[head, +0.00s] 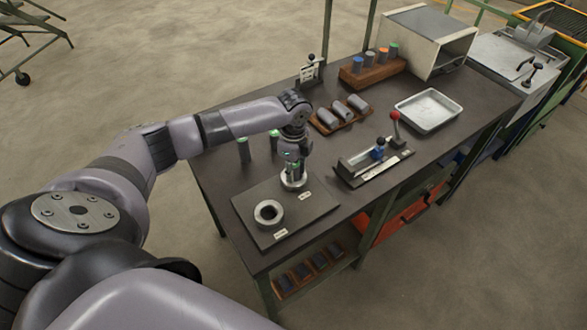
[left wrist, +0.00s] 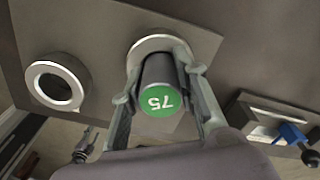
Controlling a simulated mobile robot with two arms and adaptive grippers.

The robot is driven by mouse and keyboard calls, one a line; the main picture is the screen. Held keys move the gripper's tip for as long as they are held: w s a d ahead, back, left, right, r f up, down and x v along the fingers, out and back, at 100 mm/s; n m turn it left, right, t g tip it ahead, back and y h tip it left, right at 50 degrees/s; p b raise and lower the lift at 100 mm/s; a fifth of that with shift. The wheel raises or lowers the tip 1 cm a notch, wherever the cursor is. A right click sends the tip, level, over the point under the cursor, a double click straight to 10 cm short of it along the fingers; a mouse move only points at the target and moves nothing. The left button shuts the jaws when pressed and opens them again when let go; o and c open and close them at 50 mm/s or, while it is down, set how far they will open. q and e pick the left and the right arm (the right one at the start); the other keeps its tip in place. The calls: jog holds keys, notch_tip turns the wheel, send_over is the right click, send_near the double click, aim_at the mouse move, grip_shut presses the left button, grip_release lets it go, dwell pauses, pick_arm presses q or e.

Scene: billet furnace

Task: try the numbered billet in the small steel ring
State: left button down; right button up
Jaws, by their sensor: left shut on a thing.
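My left gripper (head: 292,165) is shut on a dark grey billet. The billet's green end, numbered 75, faces the camera in the left wrist view (left wrist: 160,100). The fingers stand on either side of it. The billet is upright over a pale steel ring (head: 293,182) on the dark plate (head: 250,200), and that ring also shows behind the billet in the left wrist view (left wrist: 162,42). I cannot tell how far the lower end is inside the ring. A second, thicker-walled ring (head: 268,213) lies empty at the plate's left.
Two green-topped billets (head: 243,150) stand behind the plate. A gauge fixture with a red-knobbed lever (head: 375,163) is to its right. A wooden rack of lying billets (head: 340,115), a metal tray (head: 428,110) and a wooden block with colour-topped billets (head: 373,68) stand farther back.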

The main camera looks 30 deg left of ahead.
pick_arm(q)
jog(key=shift+s+f, duration=0.1)
jog(key=shift+f, duration=0.05)
jog(key=c, duration=1.2)
grip_release()
notch_tip(320, 180, up, 12)
jog(key=shift+r, duration=0.1)
